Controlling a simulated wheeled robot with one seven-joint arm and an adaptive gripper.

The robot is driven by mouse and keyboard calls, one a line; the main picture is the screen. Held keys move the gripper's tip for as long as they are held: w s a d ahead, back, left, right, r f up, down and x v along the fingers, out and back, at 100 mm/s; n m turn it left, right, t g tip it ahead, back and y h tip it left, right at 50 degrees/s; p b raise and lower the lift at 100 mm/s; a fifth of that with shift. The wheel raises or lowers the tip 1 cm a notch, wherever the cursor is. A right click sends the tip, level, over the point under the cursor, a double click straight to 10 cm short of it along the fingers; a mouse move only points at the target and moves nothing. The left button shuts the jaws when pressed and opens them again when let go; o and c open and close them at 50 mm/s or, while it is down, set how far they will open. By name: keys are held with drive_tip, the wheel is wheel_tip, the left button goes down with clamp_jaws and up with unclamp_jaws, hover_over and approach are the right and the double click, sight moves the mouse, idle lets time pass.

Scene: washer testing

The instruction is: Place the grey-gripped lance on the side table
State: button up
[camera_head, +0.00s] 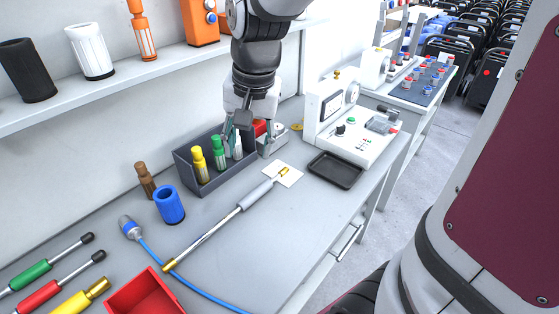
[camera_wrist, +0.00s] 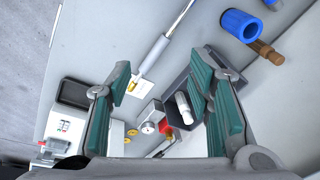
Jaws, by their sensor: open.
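The grey-gripped lance (camera_head: 257,192) lies on the workbench, its grip end on a small white card (camera_head: 289,172) and its thin metal tube reaching toward the front left. In the wrist view the lance (camera_wrist: 158,49) shows at the top, beyond the fingers. My gripper (camera_head: 237,143) is open over the dark bin (camera_head: 208,188), close to a white bottle in it; whether it touches the bottle I cannot tell. In the wrist view its fingers (camera_wrist: 163,88) are wide apart, with nothing held. A second table (camera_head: 434,104), likely the side table, stands at the back right.
The bin also holds a yellow (camera_head: 199,165) and a green bottle (camera_head: 219,155). A blue cup (camera_head: 169,204) and a brown bottle (camera_head: 145,180) stand left of it. A black tray (camera_head: 336,170) and white tester (camera_head: 345,125) are to the right. Small bottles stand on the second table's mat.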

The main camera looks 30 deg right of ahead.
drive_tip(key=s+r+n+t, duration=0.1)
drive_tip(key=s+r+n, duration=0.1)
drive_tip(key=s, duration=0.6)
drive_tip(key=s+r+n+t, duration=0.1)
drive_tip(key=s+r+n, duration=0.2)
drive_tip(key=s+n, duration=0.2)
drive_tip(key=s, duration=0.2)
drive_tip(key=shift+s+a+n+t+h, duration=0.3)
drive_tip(key=shift+s+a, duration=0.05)
drive_tip(key=shift+a, duration=0.05)
idle(0.3)
